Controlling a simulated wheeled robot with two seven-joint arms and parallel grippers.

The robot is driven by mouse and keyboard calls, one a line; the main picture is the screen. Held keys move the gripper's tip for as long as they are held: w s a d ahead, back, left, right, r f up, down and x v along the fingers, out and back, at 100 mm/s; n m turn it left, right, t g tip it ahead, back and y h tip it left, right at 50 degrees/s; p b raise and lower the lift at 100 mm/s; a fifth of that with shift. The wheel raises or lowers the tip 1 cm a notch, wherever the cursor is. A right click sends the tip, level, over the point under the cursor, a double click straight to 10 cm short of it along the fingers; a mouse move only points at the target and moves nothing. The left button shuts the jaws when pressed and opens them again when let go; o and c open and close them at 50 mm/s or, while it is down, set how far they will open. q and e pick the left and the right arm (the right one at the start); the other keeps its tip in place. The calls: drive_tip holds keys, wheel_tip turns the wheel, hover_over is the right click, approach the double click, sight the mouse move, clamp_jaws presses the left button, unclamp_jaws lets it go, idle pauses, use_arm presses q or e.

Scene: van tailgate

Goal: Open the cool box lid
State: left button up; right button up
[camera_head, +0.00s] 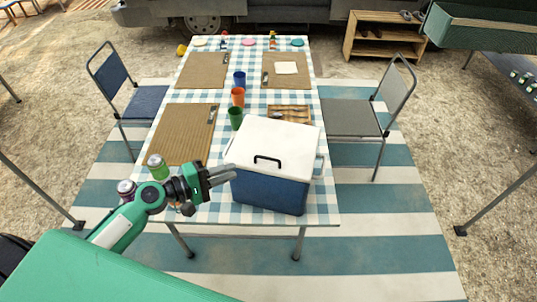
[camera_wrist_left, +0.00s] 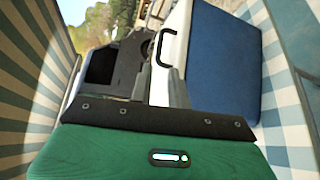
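The cool box (camera_head: 268,193) has a blue body and a white lid (camera_head: 285,140), and it stands at the near right corner of the table. The lid lies shut on the body. A black handle (camera_head: 267,159) sits on the lid, and a pale carrying handle shows at the box's right side. My left gripper (camera_head: 232,174) is beside the box's left side, near the lid edge. Its fingers look apart with nothing between them. In the left wrist view the black handle (camera_wrist_left: 165,47) and blue body (camera_wrist_left: 222,65) show beyond the gripper (camera_wrist_left: 152,72). My right gripper is out of view.
Chairs (camera_head: 355,118) stand on both sides. Space right of the box is narrow.

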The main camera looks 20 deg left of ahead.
sight(268, 159)
use_arm(q)
drive_tip(key=p+x, duration=0.4)
drive_tip(key=x, duration=0.8)
drive_tip(key=shift+w+p, duration=0.1)
drive_tip(key=shift+p, duration=0.2)
drive_tip(key=shift+w+d+f, duration=0.1)
drive_tip(key=shift+w+d, duration=0.1)
drive_tip(key=shift+c, duration=0.2)
clamp_jaws()
